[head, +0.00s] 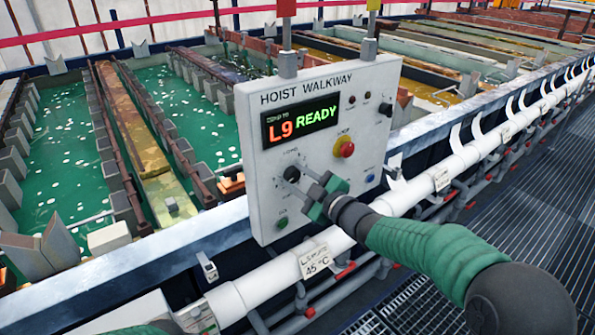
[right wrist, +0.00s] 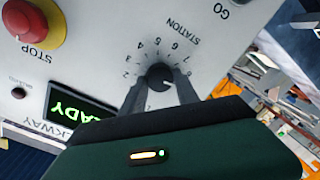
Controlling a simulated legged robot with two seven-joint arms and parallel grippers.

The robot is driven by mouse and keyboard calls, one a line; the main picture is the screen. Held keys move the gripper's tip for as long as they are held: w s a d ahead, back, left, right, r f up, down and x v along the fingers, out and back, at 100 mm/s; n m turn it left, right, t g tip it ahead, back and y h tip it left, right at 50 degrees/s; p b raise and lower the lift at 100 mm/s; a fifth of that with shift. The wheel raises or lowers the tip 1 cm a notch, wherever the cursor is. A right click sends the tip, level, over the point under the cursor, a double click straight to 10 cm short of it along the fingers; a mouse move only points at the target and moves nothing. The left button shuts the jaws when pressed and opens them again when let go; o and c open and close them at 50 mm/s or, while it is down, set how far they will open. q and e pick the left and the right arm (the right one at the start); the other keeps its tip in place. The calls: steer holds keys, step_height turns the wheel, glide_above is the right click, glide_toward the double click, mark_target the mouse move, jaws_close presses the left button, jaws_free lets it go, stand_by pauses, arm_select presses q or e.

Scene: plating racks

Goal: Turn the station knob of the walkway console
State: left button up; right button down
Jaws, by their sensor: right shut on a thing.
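The walkway console (head: 372,107) is a pale upright panel lettered HOIST WALKWAY in the head view. Its black station knob (head: 291,174) sits at the lower left of the panel, partly behind my right gripper (head: 315,194). In the right wrist view the knob (right wrist: 160,75) lies between the two fingertips, inside a ring of numbers marked STATION. My right gripper (right wrist: 160,80) is shut on the knob. A small pale mark shows on the knob's face. The display (head: 300,122) reads L9 READY. My left gripper is not in view.
A red stop button (head: 344,148) on a yellow base, a blue button (head: 370,178) and a green button (head: 282,222) are on the same panel. A white pipe (head: 405,195) runs below it. Green-liquid tanks (head: 190,110) lie behind, and a grating walkway (head: 545,190) at right.

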steer(key=shift+f+m+p, duration=0.35)
steer(key=shift+m+p, duration=0.3)
steer(key=shift+m, duration=0.25)
steer(key=shift+f, duration=0.1)
steer(key=c, duration=1.2)
jaws_free()
steer(key=o, duration=0.3)
steer(key=shift+w, duration=0.1)
steer(key=shift+r, duration=0.2)
steer(key=shift+d, duration=0.15)
steer(key=f+b+v, duration=0.1)
steer(key=b+v, duration=0.1)
steer(key=v, duration=1.4)
steer(key=shift+d+r, duration=0.3)
steer(key=shift+r, duration=0.15)
